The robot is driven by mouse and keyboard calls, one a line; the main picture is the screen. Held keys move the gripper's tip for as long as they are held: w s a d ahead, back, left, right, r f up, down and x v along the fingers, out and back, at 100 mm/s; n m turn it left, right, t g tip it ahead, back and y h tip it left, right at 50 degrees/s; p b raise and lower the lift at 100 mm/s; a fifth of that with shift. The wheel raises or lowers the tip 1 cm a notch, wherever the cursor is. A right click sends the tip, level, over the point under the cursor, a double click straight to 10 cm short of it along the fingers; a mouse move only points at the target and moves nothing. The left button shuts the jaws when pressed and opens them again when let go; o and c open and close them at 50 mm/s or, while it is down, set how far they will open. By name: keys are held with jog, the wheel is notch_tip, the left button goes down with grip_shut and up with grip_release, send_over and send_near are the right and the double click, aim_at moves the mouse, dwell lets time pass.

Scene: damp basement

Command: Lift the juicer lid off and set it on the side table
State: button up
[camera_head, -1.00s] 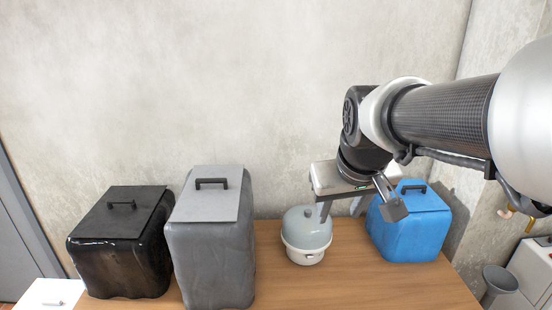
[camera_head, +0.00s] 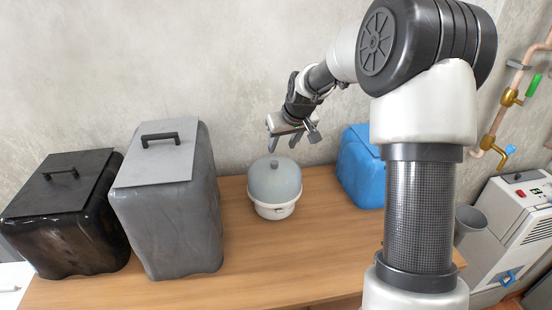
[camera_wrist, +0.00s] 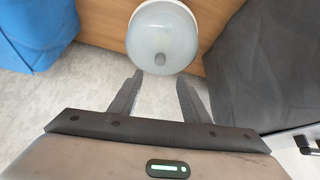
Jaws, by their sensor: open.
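The juicer stands upright on the wooden table, with a white base (camera_head: 273,209) and a domed grey-blue lid (camera_head: 275,180) seated on it. A small dark knob (camera_head: 274,163) tops the lid. In the wrist view the lid (camera_wrist: 162,35) is seen from above, just beyond my fingertips. My gripper (camera_head: 282,142) is open and empty, above and slightly behind the lid, apart from it. Its two spread fingers show in the wrist view (camera_wrist: 160,80). A white surface (camera_head: 12,285) at the lower left edge may be the side table; most of it is out of frame.
On the wooden table (camera_head: 270,260), a tall grey bin (camera_head: 165,215) and a black bin (camera_head: 65,225) stand left of the juicer, and a blue bin (camera_head: 360,175) stands right. A concrete wall is close behind. The table front is clear. A white machine (camera_head: 515,220) stands right.

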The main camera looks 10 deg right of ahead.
aim_at(275, 162)
jog(key=x, duration=1.2)
jog(key=shift+w+f, duration=0.1)
jog(key=shift+c, duration=0.4)
grip_shut()
